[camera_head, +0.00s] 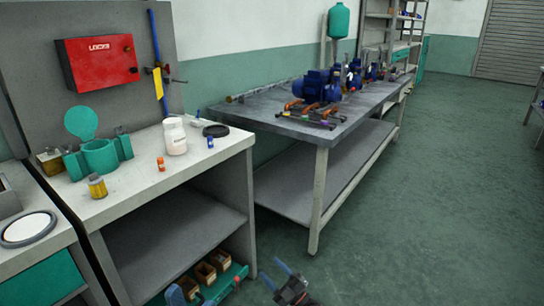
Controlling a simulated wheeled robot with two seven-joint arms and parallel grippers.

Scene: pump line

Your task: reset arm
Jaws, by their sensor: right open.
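My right gripper (276,274) shows at the bottom edge, right of the lower shelf's front corner. Its two blue-grey fingers are apart, with nothing between them, and it appears over the green floor. Blue-grey parts at the bottom edge, in front of the small boxes, look like the tips of my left gripper (190,298). The rest of it is cut off by the frame, and I cannot tell its jaw state. Both grippers appear low, below the worktops.
The near bench (140,190) carries a white jar (175,136), a teal fixture (100,157) and small bottles. Small boxes (205,272) stand in a teal tray low down. A long table (330,130) holds blue pumps (313,86). The floor (440,200) at right is clear.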

